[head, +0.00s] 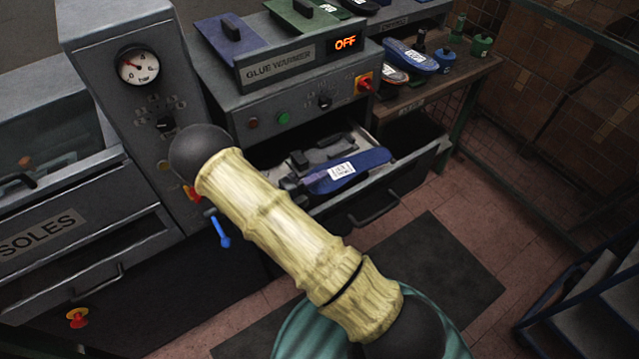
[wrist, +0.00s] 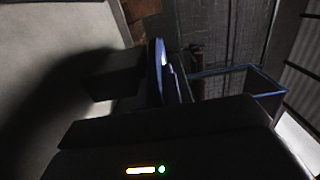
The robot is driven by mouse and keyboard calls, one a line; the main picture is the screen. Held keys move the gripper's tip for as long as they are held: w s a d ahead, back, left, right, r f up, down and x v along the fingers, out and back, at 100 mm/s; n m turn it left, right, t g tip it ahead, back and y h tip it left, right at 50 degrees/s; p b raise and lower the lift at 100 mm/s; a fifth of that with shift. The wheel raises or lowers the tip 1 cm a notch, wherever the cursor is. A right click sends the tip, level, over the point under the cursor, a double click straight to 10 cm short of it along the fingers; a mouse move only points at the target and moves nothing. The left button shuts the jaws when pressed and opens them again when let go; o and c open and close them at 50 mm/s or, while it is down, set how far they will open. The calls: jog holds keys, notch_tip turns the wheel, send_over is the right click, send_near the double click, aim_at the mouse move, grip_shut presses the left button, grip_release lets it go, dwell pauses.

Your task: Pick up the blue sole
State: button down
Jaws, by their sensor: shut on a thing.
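The blue sole (head: 368,164) has a white label and is in the middle of the head view, over the open drawer (head: 408,181) of the glue warmer. My gripper (head: 302,178) is at the sole's left end and is shut on it. In the wrist view the sole (wrist: 158,68) shows edge-on as a thin blue strip between the dark fingers of my gripper (wrist: 160,80). My pale-sleeved arm hides part of the drawer front. I cannot tell whether the sole touches the drawer.
The glue warmer (head: 225,105) shows OFF and has coloured plates on top. A shelf at the right back holds another blue sole (head: 410,55) and several small pots. A gauge column (head: 138,66) stands at left. A blue-edged rack (head: 590,300) is at lower right. The floor between is open.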

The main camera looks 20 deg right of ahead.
notch_tip(320, 180, up, 7)
jog(key=shift+w+r+b, duration=0.1)
jog(key=shift+r+b, duration=0.1)
jog(key=shift+b, duration=0.1)
jog(key=shift+s, duration=0.2)
jog(key=shift+w+d, duration=0.1)
